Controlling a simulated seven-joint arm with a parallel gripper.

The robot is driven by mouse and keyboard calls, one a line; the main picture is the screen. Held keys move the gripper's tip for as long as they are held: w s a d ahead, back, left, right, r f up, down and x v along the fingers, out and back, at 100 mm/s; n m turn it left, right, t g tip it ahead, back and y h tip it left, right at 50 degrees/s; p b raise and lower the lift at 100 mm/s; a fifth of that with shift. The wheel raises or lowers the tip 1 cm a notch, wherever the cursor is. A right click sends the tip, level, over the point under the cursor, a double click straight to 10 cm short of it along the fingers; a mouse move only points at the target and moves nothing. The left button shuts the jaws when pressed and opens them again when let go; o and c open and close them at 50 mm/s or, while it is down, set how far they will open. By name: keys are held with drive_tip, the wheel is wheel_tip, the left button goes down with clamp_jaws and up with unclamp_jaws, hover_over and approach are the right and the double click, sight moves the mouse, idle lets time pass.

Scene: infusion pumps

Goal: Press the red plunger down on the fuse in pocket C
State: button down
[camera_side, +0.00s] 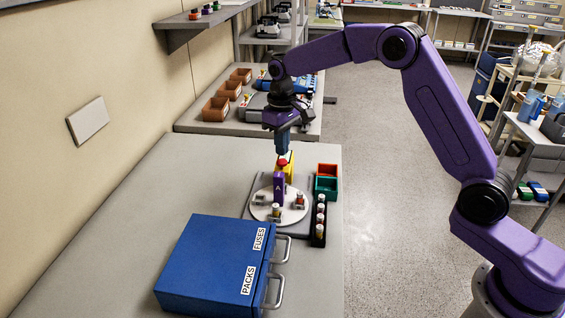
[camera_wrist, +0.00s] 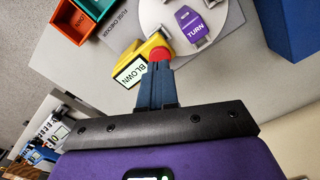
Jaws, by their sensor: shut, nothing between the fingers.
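A red plunger (camera_side: 282,162) sits on the yellow checker body (camera_side: 290,168) at the back of the turntable. In the wrist view the red plunger (camera_wrist: 159,53) shows just past my fingertips, beside a sign reading BLOWN (camera_wrist: 129,73). My gripper (camera_side: 283,151) is shut and empty, pointing down right over the plunger; I cannot tell whether it touches. The white turntable (camera_side: 262,211) carries fuses in holders and a purple handle (camera_side: 279,187) showing an A; its top reads TURN in the wrist view (camera_wrist: 191,25). The fuse beneath the plunger and any C marking are hidden.
A red bin (camera_side: 327,168) and a green bin (camera_side: 326,187) stand right of the checker. A black rack (camera_side: 319,232) with several fuses is in front of them. A blue drawer box (camera_side: 215,262) labelled FUSES and PACKS stands at the front. The table's left side is clear.

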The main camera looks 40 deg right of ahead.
sight(282, 162)
drive_tip(key=shift+r, duration=2.05)
drive_tip(key=shift+s+a, duration=0.1)
drive_tip(key=s+a+r+n, duration=0.1)
drive_tip(key=s+a+n, duration=0.15)
drive_tip(key=s, duration=0.85)
drive_tip(key=s+a+r+n, duration=0.1)
drive_tip(key=s+n, duration=0.2)
drive_tip(key=s, duration=0.7)
drive_tip(key=s+d+f+n, duration=0.1)
drive_tip(key=s+d, duration=0.3)
drive_tip(key=s, duration=0.6)
drive_tip(key=s+d+f+n, duration=0.2)
drive_tip(key=s+d+n, duration=0.1)
drive_tip(key=s, duration=0.7)
drive_tip(key=shift+d, duration=0.45)
